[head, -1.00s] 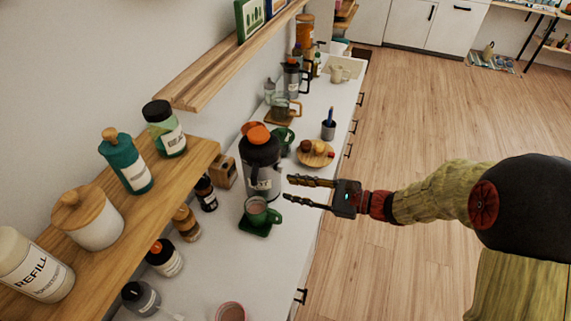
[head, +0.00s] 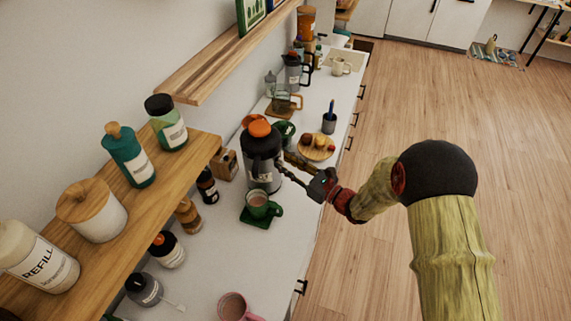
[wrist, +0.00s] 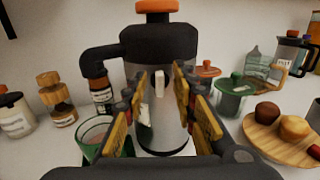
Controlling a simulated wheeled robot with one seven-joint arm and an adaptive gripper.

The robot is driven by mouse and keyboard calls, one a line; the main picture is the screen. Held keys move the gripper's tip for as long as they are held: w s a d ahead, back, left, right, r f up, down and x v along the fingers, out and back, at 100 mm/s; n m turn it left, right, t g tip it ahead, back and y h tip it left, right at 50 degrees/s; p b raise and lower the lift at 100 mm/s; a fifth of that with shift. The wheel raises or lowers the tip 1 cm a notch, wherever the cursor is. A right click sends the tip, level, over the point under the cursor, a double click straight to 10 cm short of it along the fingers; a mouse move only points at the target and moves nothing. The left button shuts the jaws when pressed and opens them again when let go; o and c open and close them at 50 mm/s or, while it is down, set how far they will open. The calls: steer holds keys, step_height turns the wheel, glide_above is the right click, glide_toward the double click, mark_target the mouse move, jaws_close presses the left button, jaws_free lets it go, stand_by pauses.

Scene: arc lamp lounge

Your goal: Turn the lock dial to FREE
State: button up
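A vacuum pot (head: 262,165) with a black top and grey body stands on the white counter. An orange cap (head: 258,128) sits on it and also shows at the top of the wrist view (wrist: 157,8). In the wrist view its black spout (wrist: 97,62) points left. A small pale tab (wrist: 160,85) is on its front; I cannot read any dial marking. My gripper (head: 284,160) is at the pot's right side, below its top. In the wrist view my gripper (wrist: 161,88) has its fingers apart with the pot's front between or just beyond them. Contact is unclear.
A green mug (head: 258,205) on a green coaster stands in front of the pot. A wooden plate (head: 316,148) with food lies to the right. A pink mug (head: 233,306) is nearer. A wooden shelf (head: 125,238) with jars overhangs the counter's left.

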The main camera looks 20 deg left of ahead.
steer(key=shift+w+a, duration=0.1)
steer(key=shift+a, duration=0.15)
steer(key=shift+c, duration=0.6)
jaws_close()
